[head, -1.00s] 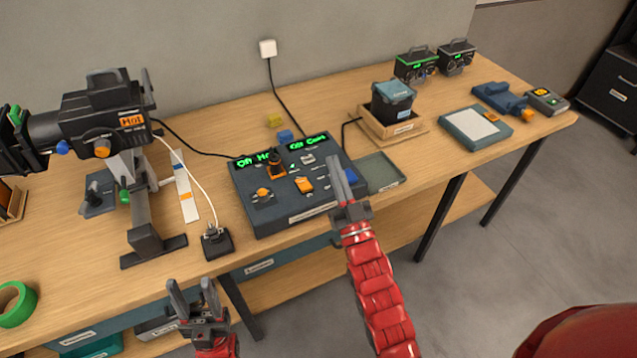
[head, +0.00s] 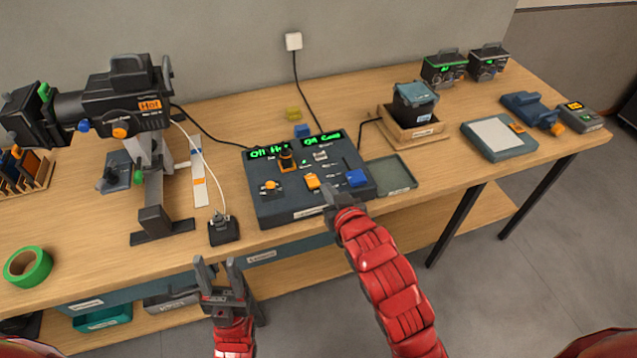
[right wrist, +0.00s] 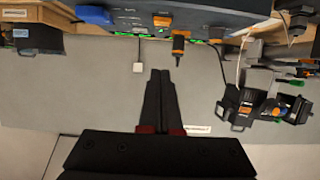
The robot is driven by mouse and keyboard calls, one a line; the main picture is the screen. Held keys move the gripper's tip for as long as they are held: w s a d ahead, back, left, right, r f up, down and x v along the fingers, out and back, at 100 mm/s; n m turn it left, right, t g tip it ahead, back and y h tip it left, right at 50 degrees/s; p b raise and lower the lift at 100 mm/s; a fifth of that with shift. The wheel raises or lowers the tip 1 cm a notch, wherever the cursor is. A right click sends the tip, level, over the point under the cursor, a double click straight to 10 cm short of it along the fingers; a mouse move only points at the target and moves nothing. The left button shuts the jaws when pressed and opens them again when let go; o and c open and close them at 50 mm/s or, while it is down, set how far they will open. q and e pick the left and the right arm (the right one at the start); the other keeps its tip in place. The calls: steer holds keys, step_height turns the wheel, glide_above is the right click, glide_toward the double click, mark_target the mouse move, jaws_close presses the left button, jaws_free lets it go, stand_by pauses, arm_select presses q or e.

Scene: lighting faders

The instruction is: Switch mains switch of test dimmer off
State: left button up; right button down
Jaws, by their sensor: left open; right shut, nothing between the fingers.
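A dark blue-grey control box (head: 262,212) with green displays stands at the middle of the table's front. On it are an orange rocker (head: 312,181), an orange knob (head: 270,186), a black lever with an orange base (head: 287,161) and a blue switch (head: 356,178). The small labels are unreadable, so I cannot tell which is the mains switch. My right gripper (head: 331,193) is shut and empty over the box's front right part, just below the orange rocker in the picture; contact is unclear. It also shows shut in the right wrist view (right wrist: 159,76). My left gripper (head: 217,265) is open before the table edge.
A black spotlight (head: 125,98) on a stand and a small black plug box (head: 223,230) are left of the control box. A green tray (head: 392,175) and a wooden tray (head: 410,132) lie to its right. Green tape (head: 27,267) sits at the front left.

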glide_above(317, 192)
steer(key=f, duration=0.3)
steer(key=shift+s, duration=0.2)
steer(key=f, duration=0.1)
steer(key=f+p, duration=0.1)
steer(key=f, duration=0.1)
steer(key=shift+w+a+f, duration=0.1)
steer(key=shift+w+f, duration=0.05)
steer(key=shift+w, duration=0.1)
steer(key=shift+s+f+p, duration=0.15)
steer(key=shift+f+p, duration=0.2)
steer(key=shift+f, duration=0.2)
steer(key=shift+f, duration=0.1)
